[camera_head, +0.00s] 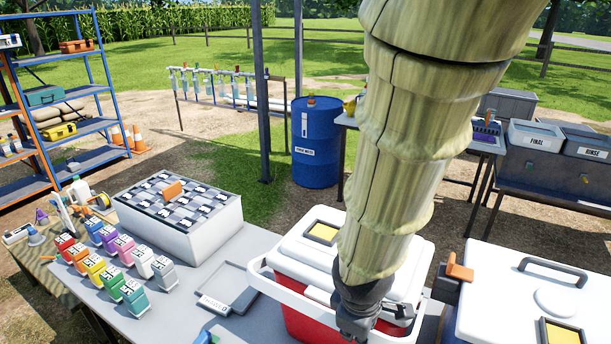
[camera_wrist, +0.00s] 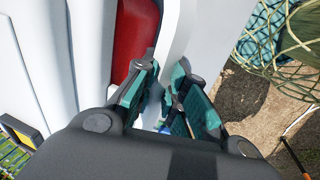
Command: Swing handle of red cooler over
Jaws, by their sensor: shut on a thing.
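The red cooler (camera_head: 300,322) with a white lid (camera_head: 302,243) stands at the front middle of the head view, partly hidden by my arm. Its white handle (camera_head: 280,291) runs low along the near side of the cooler, below the lid. My gripper (camera_head: 362,318) is at the near side of the cooler; its fingertips are hard to make out there. In the wrist view, my gripper (camera_wrist: 165,84) has its teal-padded fingers closed around the white handle (camera_wrist: 181,38), next to the cooler's red wall (camera_wrist: 134,38).
A white cooler (camera_head: 510,290) stands close on the right, with an orange-topped item (camera_head: 459,268) between. A blue barrel (camera_head: 316,140) stands behind.

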